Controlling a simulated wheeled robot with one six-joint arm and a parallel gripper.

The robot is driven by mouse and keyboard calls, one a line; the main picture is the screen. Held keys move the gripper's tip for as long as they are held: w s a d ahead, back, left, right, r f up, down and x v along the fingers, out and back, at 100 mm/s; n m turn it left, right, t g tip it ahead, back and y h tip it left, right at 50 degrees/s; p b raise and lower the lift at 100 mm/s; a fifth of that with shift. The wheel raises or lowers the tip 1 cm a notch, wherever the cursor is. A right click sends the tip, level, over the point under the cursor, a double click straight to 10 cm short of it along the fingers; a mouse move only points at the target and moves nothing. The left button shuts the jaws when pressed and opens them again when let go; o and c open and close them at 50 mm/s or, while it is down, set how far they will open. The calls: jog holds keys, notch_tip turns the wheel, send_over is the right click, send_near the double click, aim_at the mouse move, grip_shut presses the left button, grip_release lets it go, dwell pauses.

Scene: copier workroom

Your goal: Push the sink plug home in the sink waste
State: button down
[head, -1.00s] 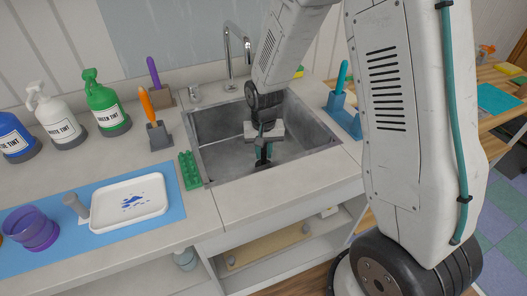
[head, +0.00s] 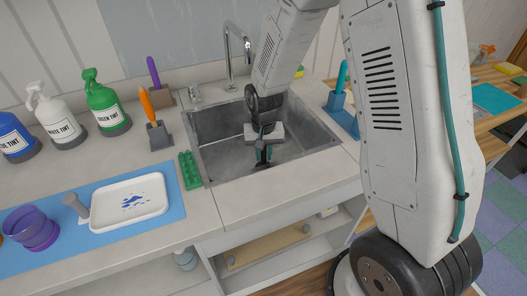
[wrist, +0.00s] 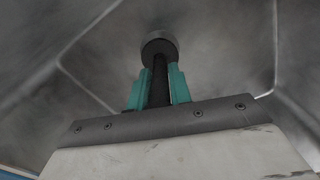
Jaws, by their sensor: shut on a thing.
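My gripper (head: 264,155) points down into the grey metal sink (head: 205,130), low over its floor. In the wrist view its two teal fingers (wrist: 161,88) are shut on the black stem of the sink plug (wrist: 159,80). The stem runs out past the fingertips to a dark round piece with a grey rim (wrist: 159,43) at the sink floor. I cannot tell plug head from sink waste there, nor how deep the plug sits. In the head view the gripper and arm hide most of this spot.
A tap (head: 230,60) stands behind the sink. A green ribbed block (head: 190,170) lies by its left edge, with an orange-handled tool in a holder (head: 158,134) behind. A blue holder (head: 341,115) stands to the right. A white tray (head: 130,218) lies on a blue mat at the left.

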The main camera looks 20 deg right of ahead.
jog(key=shift+f, duration=0.55)
jog(key=c, duration=1.2)
grip_release()
jog(key=shift+r, duration=3.85)
